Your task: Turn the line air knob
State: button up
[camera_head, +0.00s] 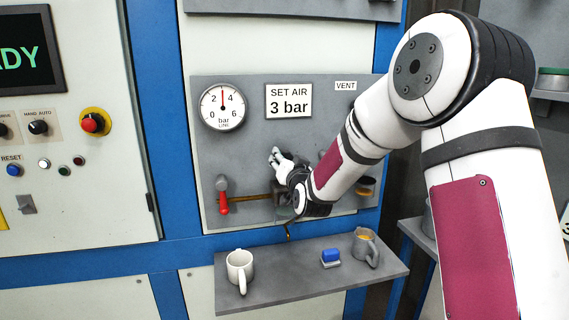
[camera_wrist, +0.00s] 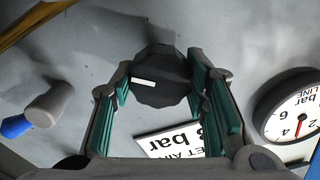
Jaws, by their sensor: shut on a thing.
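The line air knob (camera_wrist: 160,72) is dark and many-sided with a white pointer mark, in the upper middle of the wrist view. My gripper (camera_wrist: 160,80) has its teal-padded fingers on either side of the knob and is shut on it. In the head view my gripper (camera_head: 281,160) is at the grey panel, below the sign, and it hides the knob. The round line gauge (camera_head: 222,107) has its red needle pointing about straight up, between 2 and 4. The gauge also shows at the right of the wrist view (camera_wrist: 292,107). The sign (camera_head: 289,101) reads "SET AIR 3 bar".
A red-handled valve (camera_head: 222,196) sits on the panel's lower left, by a brass-coloured pipe. Below, a shelf (camera_head: 285,277) holds a white mug (camera_head: 240,268), a blue-topped block (camera_head: 331,256) and a grey jug (camera_head: 365,248). A red button (camera_head: 93,122) is on the left cabinet.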

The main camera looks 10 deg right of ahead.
jog(key=o, duration=1.1)
jog(key=shift+o, duration=0.2)
jog(key=shift+s, duration=0.1)
jog(key=s, duration=1.1)
jog(key=shift+s, duration=0.4)
jog(key=s+n+g+p, duration=0.1)
jog(key=s+g, duration=0.6)
jog(key=s, duration=1.3)
jog(key=s+r+n+g+p, duration=0.1)
jog(key=s+g, duration=0.5)
jog(key=s, duration=1.4)
jog(key=n+p, duration=0.1)
jog(key=n, duration=0.1)
jog(key=shift+d+r+n+g+p, duration=0.15)
jog(key=shift+r+n+g+p, duration=0.15)
jog(key=shift+g, duration=0.1)
jog(key=shift+s, duration=0.1)
